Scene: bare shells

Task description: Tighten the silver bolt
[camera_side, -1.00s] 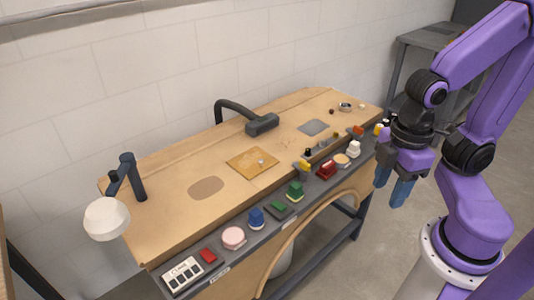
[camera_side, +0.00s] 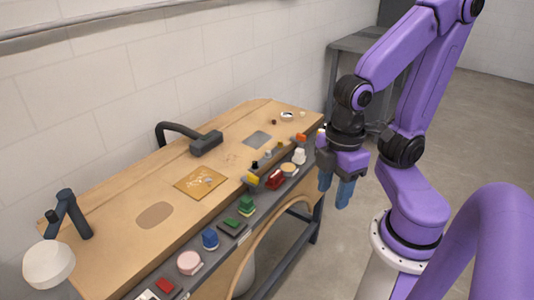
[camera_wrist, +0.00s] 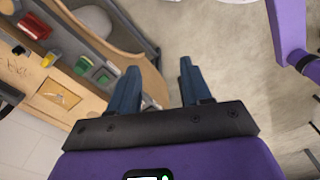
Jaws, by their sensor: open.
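My gripper (camera_side: 335,188) hangs open and empty, with blue fingers pointing down, off the right front edge of the workbench (camera_side: 118,230). No bolt can be made out for certain in either view.
A dark strip along the bench front holds several coloured controls, including a pink round one (camera_side: 189,262) and a red one (camera_side: 275,180). A black bent-neck fixture (camera_side: 205,143) and a white-headed lamp (camera_side: 49,264) rise from the bench. Floor is clear beneath my gripper.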

